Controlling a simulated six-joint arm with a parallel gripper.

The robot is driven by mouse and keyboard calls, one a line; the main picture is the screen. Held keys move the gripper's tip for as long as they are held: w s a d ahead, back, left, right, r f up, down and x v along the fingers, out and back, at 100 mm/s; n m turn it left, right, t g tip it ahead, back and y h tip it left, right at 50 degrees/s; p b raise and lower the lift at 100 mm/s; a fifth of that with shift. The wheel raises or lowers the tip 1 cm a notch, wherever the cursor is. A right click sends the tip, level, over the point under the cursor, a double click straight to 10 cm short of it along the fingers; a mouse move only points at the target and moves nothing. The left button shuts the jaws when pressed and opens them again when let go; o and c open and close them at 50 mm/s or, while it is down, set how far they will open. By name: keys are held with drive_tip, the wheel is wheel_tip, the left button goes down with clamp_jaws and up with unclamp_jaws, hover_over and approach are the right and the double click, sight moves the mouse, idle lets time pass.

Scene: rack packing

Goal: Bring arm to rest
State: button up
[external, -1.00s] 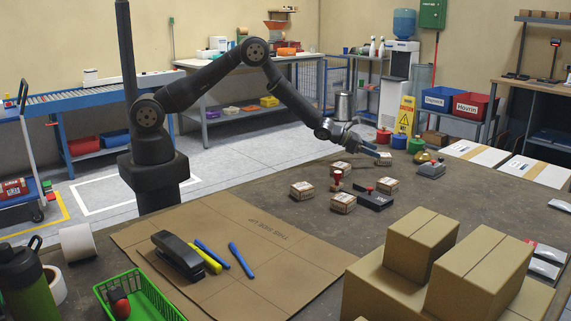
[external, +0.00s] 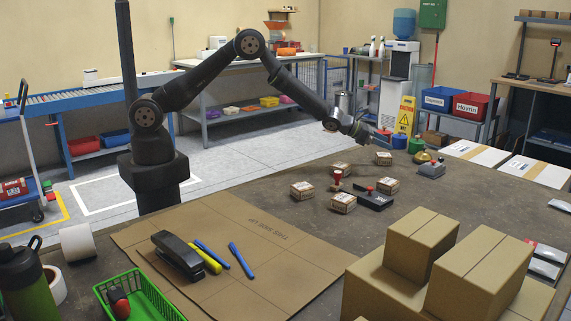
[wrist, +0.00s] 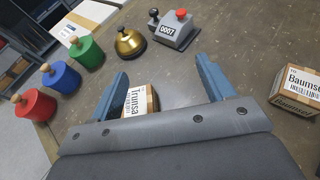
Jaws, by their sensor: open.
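My gripper (external: 376,142) is held above the far part of the brown table (external: 290,235). In the wrist view its two blue fingers (wrist: 160,85) are spread wide with nothing between the tips. A small labelled box (wrist: 137,103) lies below and between the fingers, partly hidden by the gripper body; it looks apart from them. The same box shows in the external view (external: 383,158), on the table just below my gripper. My arm (external: 250,55) reaches up and over from its base at the left.
Several small boxes (external: 302,190) and a stamp with its red handle (external: 337,178) stand nearby. A brass bell (wrist: 130,41), a counter (wrist: 176,28) and red, blue and green pots (wrist: 87,53) lie past the fingers. Stacked cartons (external: 420,243) stand at front right.

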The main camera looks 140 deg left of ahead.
drive_tip(key=w+d+r+m+t+h, duration=0.1)
drive_tip(key=w+d+r+m+h, duration=0.1)
drive_tip(key=w+d, duration=0.8)
drive_tip(key=w+d+r+m+t+h, duration=0.15)
drive_tip(key=w+d, duration=0.25)
drive_tip(key=d, duration=1.2)
drive_tip(key=w+d+m+h, duration=0.1)
drive_tip(key=d+m+h, duration=0.1)
drive_tip(key=d, duration=1.1)
drive_tip(key=w+d+m+t+h, duration=0.1)
drive_tip(key=w+d+m+h, duration=0.1)
drive_tip(key=d, duration=1.2)
drive_tip(key=shift+f+m+h, duration=0.3)
drive_tip(key=shift+m+h, duration=0.15)
drive_tip(key=shift+h, duration=0.2)
drive_tip(key=shift+o, duration=0.5)
drive_tip(key=shift+t, duration=0.25)
